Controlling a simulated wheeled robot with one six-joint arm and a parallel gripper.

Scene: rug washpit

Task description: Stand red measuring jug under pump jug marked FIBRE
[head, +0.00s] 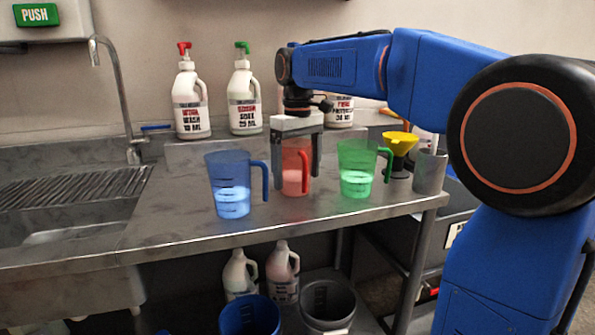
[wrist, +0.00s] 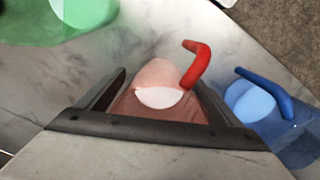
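The red measuring jug (head: 296,178) stands upright on the steel counter between a blue and a green jug, with pale liquid inside. My gripper (head: 298,170) points down over it, one finger on each side. In the wrist view the red jug (wrist: 160,98) lies between the fingers of my gripper (wrist: 160,82), its red handle to the upper right. I cannot tell whether the fingers press on it. A third pump jug (head: 341,112) with red lettering stands behind my gripper. My arm hides its top and part of its label, so FIBRE is not clearly readable.
The blue jug (head: 231,183) and green jug (head: 358,167) stand close on either side. Behind are a red-topped pump jug (head: 190,103) and a green-topped one (head: 244,100). A yellow funnel (head: 400,143) and grey cup (head: 430,172) stand at right. The sink (head: 60,205) is left.

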